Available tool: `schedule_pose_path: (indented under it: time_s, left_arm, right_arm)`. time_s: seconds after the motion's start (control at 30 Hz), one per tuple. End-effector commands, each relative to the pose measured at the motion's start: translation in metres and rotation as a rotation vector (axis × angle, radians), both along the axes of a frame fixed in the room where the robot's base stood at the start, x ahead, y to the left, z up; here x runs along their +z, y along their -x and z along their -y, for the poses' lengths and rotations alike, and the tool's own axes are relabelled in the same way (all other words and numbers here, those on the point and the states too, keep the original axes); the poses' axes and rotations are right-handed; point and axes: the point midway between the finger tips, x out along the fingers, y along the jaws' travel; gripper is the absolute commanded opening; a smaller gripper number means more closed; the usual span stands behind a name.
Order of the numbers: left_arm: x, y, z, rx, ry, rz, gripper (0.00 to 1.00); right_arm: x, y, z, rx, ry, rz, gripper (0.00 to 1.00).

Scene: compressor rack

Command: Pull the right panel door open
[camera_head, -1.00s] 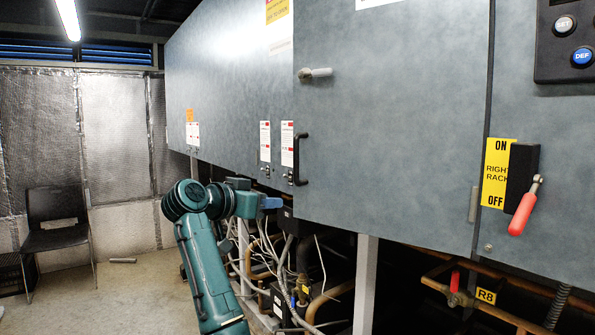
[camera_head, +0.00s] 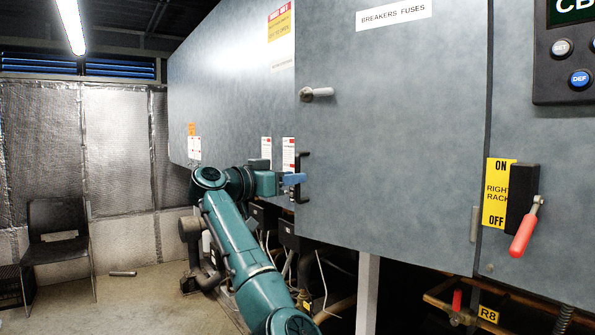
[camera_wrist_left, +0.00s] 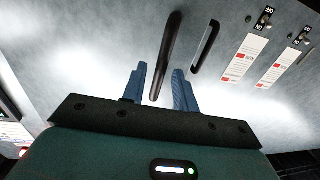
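The right panel door (camera_head: 400,130) is a large grey door labelled "BREAKERS FUSES"; it looks shut. Its black bar handle (camera_head: 301,165) stands upright near the door's left edge. A grey latch lever (camera_head: 318,92) sits above the handle. My left gripper (camera_head: 296,180) is at the handle's lower half, coming from the left. In the left wrist view, the open blue fingers (camera_wrist_left: 159,70) lie on either side of the black handle (camera_wrist_left: 168,45), with gaps showing. A second dark bar shape (camera_wrist_left: 206,47) lies right of it. My right gripper is in neither view.
A red-handled ON/OFF switch (camera_head: 524,228) and a control box (camera_head: 565,55) are at the right. Pipes and wires run below the panels beside a grey post (camera_head: 367,290). A chair (camera_head: 56,235) stands at the far left, with open floor before it.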

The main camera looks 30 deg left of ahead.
Motion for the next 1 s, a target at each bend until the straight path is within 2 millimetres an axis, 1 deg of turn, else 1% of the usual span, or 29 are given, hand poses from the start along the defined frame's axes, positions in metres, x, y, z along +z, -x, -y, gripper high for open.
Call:
schedule_pose_path:
  time_s: [0.03,0.1,0.2,0.53,0.57,0.9,1.0]
  left_arm:
    - [0.002,-0.008,0.003,-0.004,0.001,0.0,0.29]
    - [0.002,-0.015,0.005,-0.003,0.002,-0.001,0.29]
    - [0.001,-0.022,0.006,-0.001,0.0,0.0,0.29]
    - [0.0,-0.025,0.007,0.001,-0.001,0.0,0.29]
    - [0.0,-0.025,0.007,0.0,-0.001,0.0,0.27]
    - [0.0,-0.025,0.007,0.0,0.0,0.0,0.0]
    - [0.0,-0.025,0.007,0.0,0.0,0.0,0.0]
  right_arm:
    - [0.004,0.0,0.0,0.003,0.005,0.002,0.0]
    - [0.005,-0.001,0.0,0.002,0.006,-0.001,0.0]
    - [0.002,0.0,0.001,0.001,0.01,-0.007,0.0]
    - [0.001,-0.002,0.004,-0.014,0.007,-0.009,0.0]
    - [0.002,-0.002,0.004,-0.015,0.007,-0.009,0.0]
    - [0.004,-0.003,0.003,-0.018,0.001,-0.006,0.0]
    - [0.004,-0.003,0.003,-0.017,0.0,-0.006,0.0]
